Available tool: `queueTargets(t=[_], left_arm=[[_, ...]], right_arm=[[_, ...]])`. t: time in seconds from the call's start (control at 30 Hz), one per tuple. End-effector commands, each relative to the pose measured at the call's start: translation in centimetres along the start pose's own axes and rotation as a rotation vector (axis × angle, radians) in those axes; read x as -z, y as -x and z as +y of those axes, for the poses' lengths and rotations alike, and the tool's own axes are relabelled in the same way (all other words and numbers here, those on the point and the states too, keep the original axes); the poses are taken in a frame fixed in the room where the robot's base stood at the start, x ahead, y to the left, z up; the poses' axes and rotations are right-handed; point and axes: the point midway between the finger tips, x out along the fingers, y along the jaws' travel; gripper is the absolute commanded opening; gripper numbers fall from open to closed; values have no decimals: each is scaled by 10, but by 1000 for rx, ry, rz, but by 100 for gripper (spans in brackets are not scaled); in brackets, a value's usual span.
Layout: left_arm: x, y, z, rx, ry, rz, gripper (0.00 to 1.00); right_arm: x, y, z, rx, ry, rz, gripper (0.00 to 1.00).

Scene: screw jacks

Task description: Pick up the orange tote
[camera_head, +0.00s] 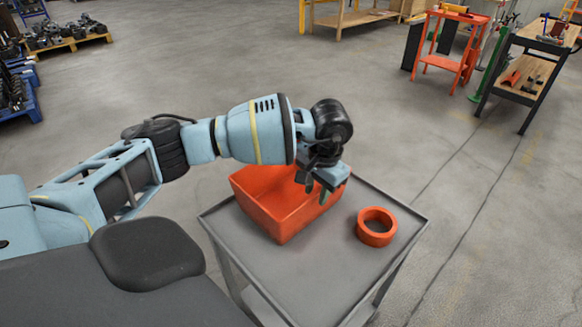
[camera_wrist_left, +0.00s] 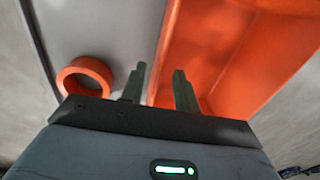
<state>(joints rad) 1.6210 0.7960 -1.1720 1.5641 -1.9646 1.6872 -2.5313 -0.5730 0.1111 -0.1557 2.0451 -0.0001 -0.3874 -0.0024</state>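The orange tote (camera_head: 277,218) is an open box standing on a grey cart top. It fills the right part of the left wrist view (camera_wrist_left: 200,50), with its near wall running up the picture. My left gripper (camera_head: 317,188) is over the tote's right side and hides part of it. In the left wrist view my left gripper (camera_wrist_left: 159,82) has its two dark fingers apart, one on each side of the wall's line. I cannot tell whether they touch the wall. My right gripper is not in view.
An orange ring (camera_head: 376,239) lies on the cart top (camera_head: 330,285), right of the tote; it also shows in the left wrist view (camera_wrist_left: 66,82). An orange stand (camera_head: 440,62) and a workbench (camera_head: 513,92) are farther back. Open floor surrounds the cart.

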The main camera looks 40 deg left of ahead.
Motion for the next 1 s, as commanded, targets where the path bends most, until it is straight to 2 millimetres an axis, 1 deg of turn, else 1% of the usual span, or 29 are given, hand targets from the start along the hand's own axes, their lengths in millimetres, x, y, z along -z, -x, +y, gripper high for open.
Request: queueTargets(t=[0.1,0.2,0.3,0.57,0.6,0.83,1.0], left_arm=[[2,-18,2,0,0,-4,31],[3,-32,2,0,0,-3,31],[3,-40,2,0,0,-3,31],[4,-44,2,0,0,0,31],[4,-44,2,0,0,0,30],[4,-44,2,0,0,-1,0],[4,-43,2,0,0,-1,0]], right_arm=[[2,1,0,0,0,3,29],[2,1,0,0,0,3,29],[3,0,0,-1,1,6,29],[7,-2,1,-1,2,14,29],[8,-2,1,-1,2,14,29],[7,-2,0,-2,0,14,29],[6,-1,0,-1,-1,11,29]])
